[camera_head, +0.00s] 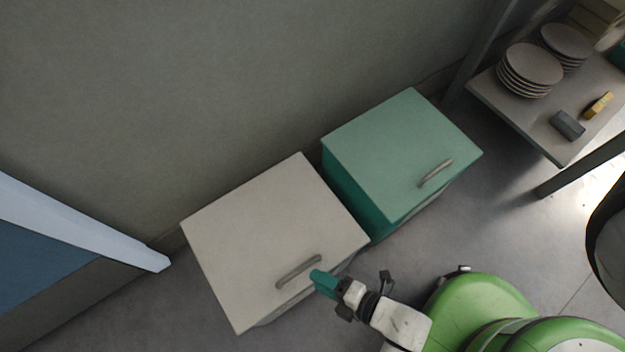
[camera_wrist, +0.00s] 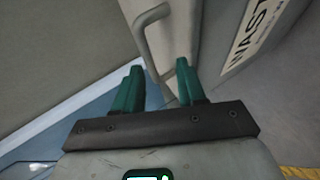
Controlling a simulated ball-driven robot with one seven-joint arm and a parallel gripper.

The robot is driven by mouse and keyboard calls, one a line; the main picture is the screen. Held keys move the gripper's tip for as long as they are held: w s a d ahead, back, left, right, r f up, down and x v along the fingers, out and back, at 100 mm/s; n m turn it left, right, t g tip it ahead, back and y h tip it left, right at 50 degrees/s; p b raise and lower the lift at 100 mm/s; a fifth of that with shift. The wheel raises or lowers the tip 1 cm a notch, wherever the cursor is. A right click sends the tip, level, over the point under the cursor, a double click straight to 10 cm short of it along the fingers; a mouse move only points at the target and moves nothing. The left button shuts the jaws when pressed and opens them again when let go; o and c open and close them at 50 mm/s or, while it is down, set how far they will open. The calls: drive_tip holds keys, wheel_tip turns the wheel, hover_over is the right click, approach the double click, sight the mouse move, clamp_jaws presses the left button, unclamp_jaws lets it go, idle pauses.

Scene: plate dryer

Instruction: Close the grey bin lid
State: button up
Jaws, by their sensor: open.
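The grey bin's lid (camera_head: 265,225) is a pale, broad panel in the middle of the head view, with a bar handle (camera_head: 298,271) near its front edge. I cannot tell from above how far the lid stands from the bin's rim. My gripper (camera_head: 318,279) is open and empty, just right of the handle at the lid's front edge. In the wrist view the handle (camera_wrist: 144,40) curves above and between the teal fingers (camera_wrist: 158,82). The bin's front with a partly visible label (camera_wrist: 252,30) is at upper right. No contact with the lid is clear.
A green bin (camera_head: 400,150) with its own handle stands right behind the grey one. A shelf with plate stacks (camera_head: 530,68) is at upper right. A blue and white panel (camera_head: 70,225) is at left. The wall is behind the bins; open floor (camera_head: 520,190) lies right.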

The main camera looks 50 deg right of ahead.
drive_tip(key=p+v, duration=0.1)
drive_tip(key=v, duration=0.6)
drive_tip(key=shift+r, duration=0.25)
drive_tip(key=shift+w, duration=0.15)
drive_tip(key=m+g+h, duration=0.3)
drive_tip(key=m, duration=0.2)
hover_over(344, 252)
drive_tip(key=shift+f, duration=0.75)
drive_tip(key=w+d+m+g, duration=0.1)
drive_tip(key=d+m, duration=0.1)
drive_tip(key=w+d+r+m+g, duration=0.1)
drive_tip(key=m, duration=0.1)
drive_tip(key=shift+w+d+g, duration=0.2)
drive_tip(key=shift+d+g, duration=0.1)
drive_tip(key=shift+d, duration=0.05)
wheel_tip(344, 252, up, 33)
drive_tip(key=d+m+g+y+p, duration=0.1)
drive_tip(key=m+g+p, duration=0.5)
drive_tip(key=p, duration=1.7)
drive_tip(key=m, duration=0.2)
drive_tip(key=shift+s+f+m+g, duration=0.2)
drive_tip(key=shift+m+g, duration=0.1)
